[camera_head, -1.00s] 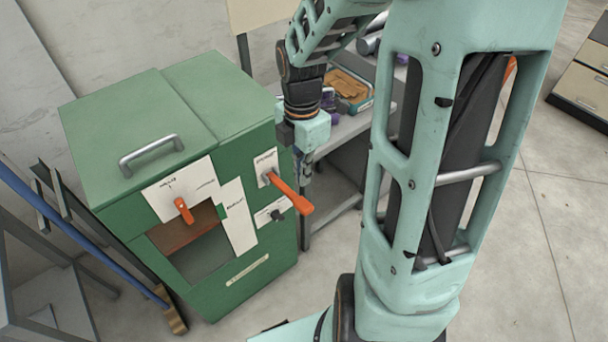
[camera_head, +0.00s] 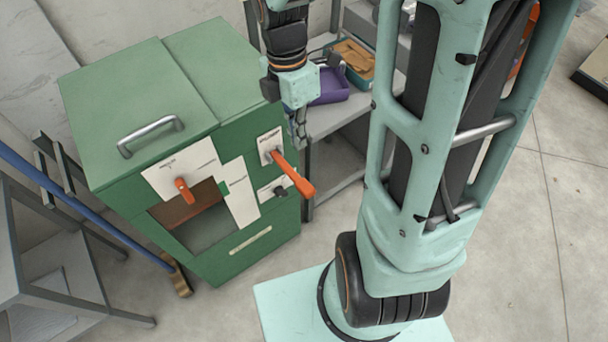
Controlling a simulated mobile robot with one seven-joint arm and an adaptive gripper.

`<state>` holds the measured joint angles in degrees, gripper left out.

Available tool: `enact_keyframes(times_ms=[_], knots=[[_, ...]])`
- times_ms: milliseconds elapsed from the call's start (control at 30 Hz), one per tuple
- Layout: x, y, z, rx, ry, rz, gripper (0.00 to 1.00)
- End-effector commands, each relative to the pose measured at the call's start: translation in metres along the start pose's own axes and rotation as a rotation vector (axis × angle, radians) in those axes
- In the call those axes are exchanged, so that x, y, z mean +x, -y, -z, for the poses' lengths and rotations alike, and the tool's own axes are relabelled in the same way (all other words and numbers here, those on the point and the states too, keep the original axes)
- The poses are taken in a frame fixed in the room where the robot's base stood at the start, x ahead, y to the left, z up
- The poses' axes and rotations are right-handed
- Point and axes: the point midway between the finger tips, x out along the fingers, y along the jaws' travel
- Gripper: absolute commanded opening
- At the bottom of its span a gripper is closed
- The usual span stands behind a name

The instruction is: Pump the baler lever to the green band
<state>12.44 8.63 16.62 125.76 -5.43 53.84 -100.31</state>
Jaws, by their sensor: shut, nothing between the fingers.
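The green baler (camera_head: 235,275) stands at the left with a lid handle (camera_head: 151,136) on top and an opening in its front. Its long orange lever (camera_head: 294,174) sticks out from a white plate at the right of the front and slopes down to the right. A shorter orange pointer (camera_head: 184,191) sits on the left white label; I cannot make out a green band there. My gripper (camera_head: 300,143) points down just behind and above the lever, beside the baler's right edge. It is shut and empty, and I see no clear contact with the lever.
A dark knob (camera_head: 281,191) sits below the lever. Behind my gripper a grey bench (camera_head: 335,118) carries a purple bin (camera_head: 331,86) and a teal bin (camera_head: 359,75).

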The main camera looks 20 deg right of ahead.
Motion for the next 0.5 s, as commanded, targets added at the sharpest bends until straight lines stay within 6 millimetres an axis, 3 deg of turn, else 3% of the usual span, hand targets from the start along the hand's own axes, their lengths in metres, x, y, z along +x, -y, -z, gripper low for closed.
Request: enact_keyframes(times_ms=[167,500], knots=[[0.015,0.001,0.000,-0.001,-0.002,0.004,0.00],[0.087,0.001,0.001,-0.001,-0.003,0.006,0.00]])
